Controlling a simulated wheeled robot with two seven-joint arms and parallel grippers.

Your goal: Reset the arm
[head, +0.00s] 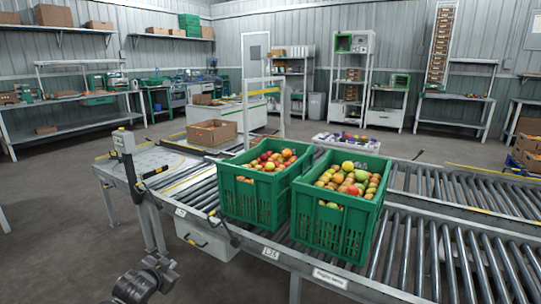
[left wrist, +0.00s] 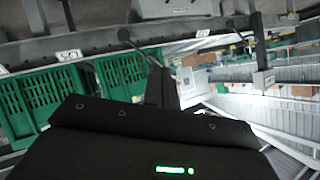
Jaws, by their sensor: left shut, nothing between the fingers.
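My left gripper (head: 160,267) is low in the head view, in front of the near conveyor edge and apart from it. It is small and dark there. In the left wrist view its dark body fills the lower middle, with the shut fingers (left wrist: 165,88) pointing up and nothing seen between them. My right gripper is not in view.
Two green crates of mixed red, orange and green tomatoes, a left one (head: 250,202) and a right one (head: 330,228), stand side by side on the roller conveyor (head: 440,262). An open cardboard box (head: 211,133) is behind them. Floor at the lower left is clear.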

